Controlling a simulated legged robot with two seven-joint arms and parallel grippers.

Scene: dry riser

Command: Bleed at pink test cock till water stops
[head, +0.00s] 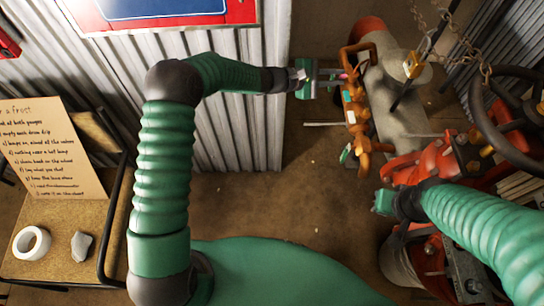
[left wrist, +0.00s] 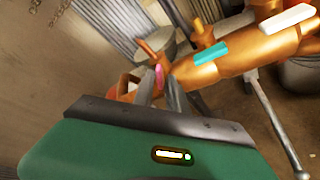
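The pink test cock (head: 343,76) is a small pink piece on the orange pipe assembly (head: 352,100). It also shows in the left wrist view (left wrist: 159,76). My left gripper (head: 335,77) reaches it from the left. Its two grey fingers (left wrist: 159,88) stand apart with the pink piece between their tips. Whether they press on it cannot be told. No water stream is visible. My right gripper (head: 384,203) is by the red valve body at the right. Its fingers are too small and hidden to judge.
A teal tag (left wrist: 211,52) and a white tag (left wrist: 286,18) mark other parts of the orange assembly. A large dark handwheel (head: 510,115) and chains (head: 485,70) are at right. At left a table (head: 60,222) holds a note board (head: 50,145) and white tape roll (head: 32,243).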

